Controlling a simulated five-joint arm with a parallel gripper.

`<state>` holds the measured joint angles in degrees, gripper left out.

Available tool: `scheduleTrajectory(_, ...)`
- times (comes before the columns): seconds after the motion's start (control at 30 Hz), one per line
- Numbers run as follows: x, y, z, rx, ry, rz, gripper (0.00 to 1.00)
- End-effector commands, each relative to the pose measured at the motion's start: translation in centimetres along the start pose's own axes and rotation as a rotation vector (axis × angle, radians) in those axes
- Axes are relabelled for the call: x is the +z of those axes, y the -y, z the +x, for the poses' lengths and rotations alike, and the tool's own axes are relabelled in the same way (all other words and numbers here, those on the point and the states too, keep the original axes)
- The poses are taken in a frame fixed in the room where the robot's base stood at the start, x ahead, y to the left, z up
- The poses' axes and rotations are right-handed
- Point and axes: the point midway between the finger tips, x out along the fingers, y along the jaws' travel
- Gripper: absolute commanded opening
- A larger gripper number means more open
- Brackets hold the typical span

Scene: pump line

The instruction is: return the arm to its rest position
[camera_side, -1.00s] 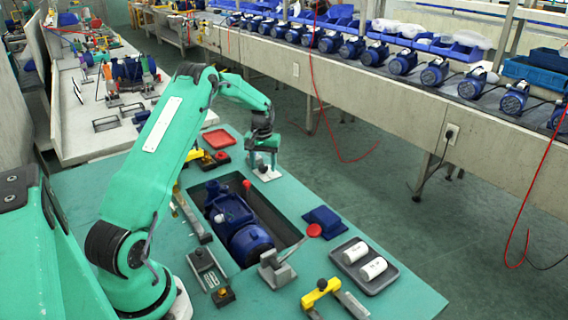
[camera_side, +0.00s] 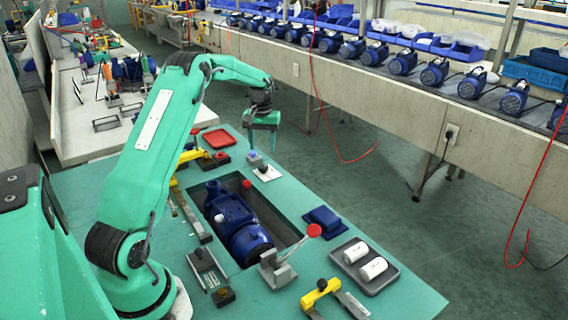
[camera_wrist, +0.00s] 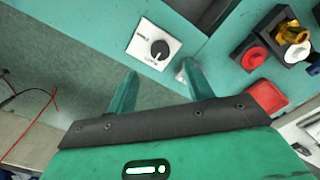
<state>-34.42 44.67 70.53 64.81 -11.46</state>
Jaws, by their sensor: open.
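My gripper (camera_side: 262,142) hangs in the air above the far edge of the green bench, its fingers apart with nothing between them. Below it on the bench is a white plate (camera_side: 266,173) with a small knob. In the wrist view, my gripper (camera_wrist: 160,70) shows two parted green fingers, and the white plate (camera_wrist: 141,50) with its black knob lies beyond them. The fingers are clear of the knob. My arm reaches from the lower left, raised and bent at the elbow.
A blue pump (camera_side: 236,222) sits in a recess of the bench, with a red-ended lever (camera_side: 314,230) beside it. A grey tray (camera_side: 388,282) with white cylinders, a yellow clamp (camera_side: 320,291) and a red tray (camera_side: 217,138) stand around. The air around the gripper is free.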

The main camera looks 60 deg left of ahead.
Motion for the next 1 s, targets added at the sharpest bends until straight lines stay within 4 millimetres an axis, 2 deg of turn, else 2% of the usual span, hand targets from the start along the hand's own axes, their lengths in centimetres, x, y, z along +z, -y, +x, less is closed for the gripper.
scheduleTrajectory(0.33, 0.2, -0.2, -0.4, 0.001, -0.004, 0.006, 0.52)
scheduleTrajectory(0.53, 1.5, -1.5, -2.5, 0.006, -0.027, 0.042, 0.52)
scheduleTrajectory(0.77, 5.0, -4.1, -6.8, 0.018, -0.075, 0.122, 0.52)
scheduleTrajectory(1.0, 9.8, -6.4, -11.2, 0.034, -0.131, 0.217, 0.52)
